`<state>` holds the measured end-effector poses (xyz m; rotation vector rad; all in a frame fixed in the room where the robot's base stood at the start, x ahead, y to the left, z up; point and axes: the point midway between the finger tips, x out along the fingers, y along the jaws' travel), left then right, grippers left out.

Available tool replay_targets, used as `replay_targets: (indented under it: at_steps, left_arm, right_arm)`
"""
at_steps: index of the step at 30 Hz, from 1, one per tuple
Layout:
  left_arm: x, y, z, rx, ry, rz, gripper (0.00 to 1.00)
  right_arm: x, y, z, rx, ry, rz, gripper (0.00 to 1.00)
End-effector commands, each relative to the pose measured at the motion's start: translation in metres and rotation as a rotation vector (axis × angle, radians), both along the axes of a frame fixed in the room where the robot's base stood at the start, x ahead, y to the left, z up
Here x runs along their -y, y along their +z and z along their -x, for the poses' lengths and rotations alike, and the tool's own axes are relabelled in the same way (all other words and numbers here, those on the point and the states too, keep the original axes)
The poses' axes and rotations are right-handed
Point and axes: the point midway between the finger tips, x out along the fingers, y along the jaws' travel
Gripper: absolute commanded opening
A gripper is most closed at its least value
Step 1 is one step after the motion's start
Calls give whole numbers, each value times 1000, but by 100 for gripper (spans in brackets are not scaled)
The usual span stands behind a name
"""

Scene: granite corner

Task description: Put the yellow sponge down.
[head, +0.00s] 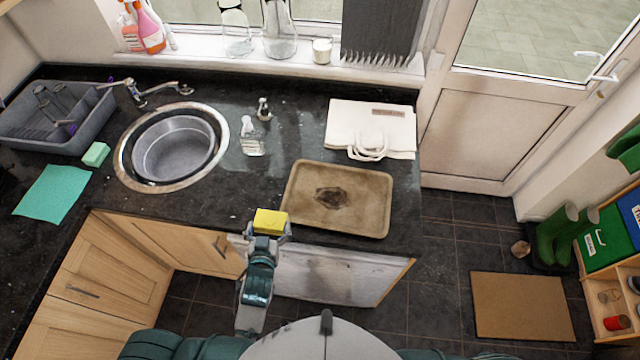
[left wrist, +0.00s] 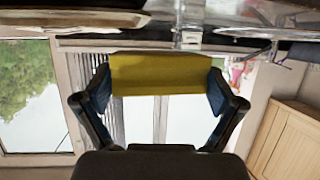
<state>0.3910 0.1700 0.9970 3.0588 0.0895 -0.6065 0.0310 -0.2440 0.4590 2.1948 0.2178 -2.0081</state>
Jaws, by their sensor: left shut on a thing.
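The yellow sponge (head: 270,221) is held in my left gripper (head: 268,232) at the front edge of the dark granite worktop (head: 240,190), just left of the brown tray. In the left wrist view the sponge (left wrist: 160,74) sits between the two fingers of my left gripper (left wrist: 160,85), which touch its two ends. The worktop edge shows beyond it at the top of that view; whether the sponge touches the worktop cannot be told. My right gripper is not in view.
A stained brown tray (head: 360,208) lies right of the sponge. Behind are a round sink (head: 126,150), a glass bottle (head: 250,140) and a white bag (head: 395,125). A green sponge (head: 96,154), teal cloth (head: 50,196) and grey dish rack (head: 20,135) are left. Worktop between sink and tray is clear.

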Motion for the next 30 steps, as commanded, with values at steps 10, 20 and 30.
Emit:
replay_targets:
  at_steps: [10, 20, 30]
  left_arm:
    - [6, -8, 23, 2, 20, -13, 70]
    - [-31, -14, -58, 4, 20, -14, 70]
    - [-56, -23, -116, -1, 20, -11, 70]
  right_arm:
    - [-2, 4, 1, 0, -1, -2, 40]
    - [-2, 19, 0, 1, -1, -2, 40]
    - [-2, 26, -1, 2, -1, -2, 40]
